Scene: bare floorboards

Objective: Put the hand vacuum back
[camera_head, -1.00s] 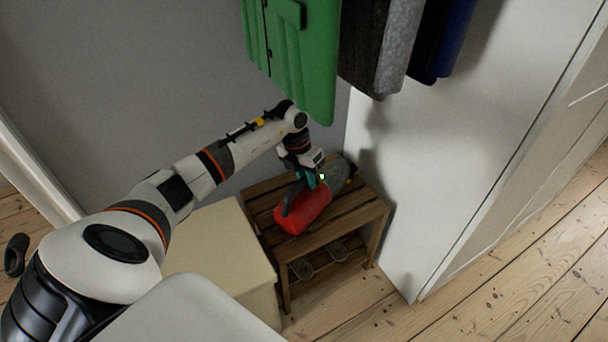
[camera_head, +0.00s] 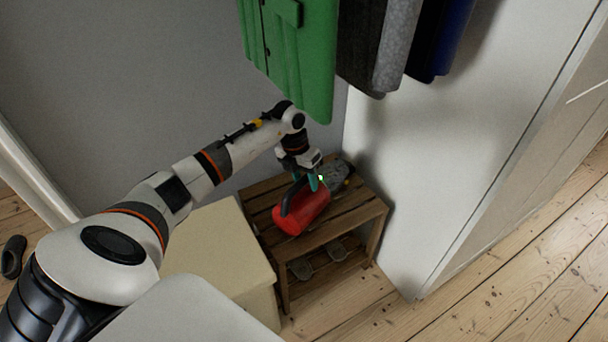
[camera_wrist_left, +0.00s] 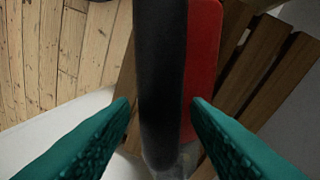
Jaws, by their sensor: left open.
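The hand vacuum (camera_head: 303,212) has a red body, a black handle and a grey clear-looking front end. It lies on the slatted top of a wooden rack (camera_head: 352,219), its front end toward the wall corner. My left gripper (camera_head: 316,181) is directly above it, pointing down, with teal fingers. In the left wrist view the open fingers (camera_wrist_left: 160,106) are on either side of the black handle (camera_wrist_left: 162,65), with gaps showing. The red body (camera_wrist_left: 203,60) shows just right of the handle. My right gripper is not in view.
A cream box (camera_head: 215,250) stands left of the rack. Shoes (camera_head: 302,268) sit on the rack's lower shelf. A green coat (camera_head: 295,55) and dark garments (camera_head: 365,45) hang above. A white wall panel (camera_head: 400,190) is close on the right. Floorboards at lower right are clear.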

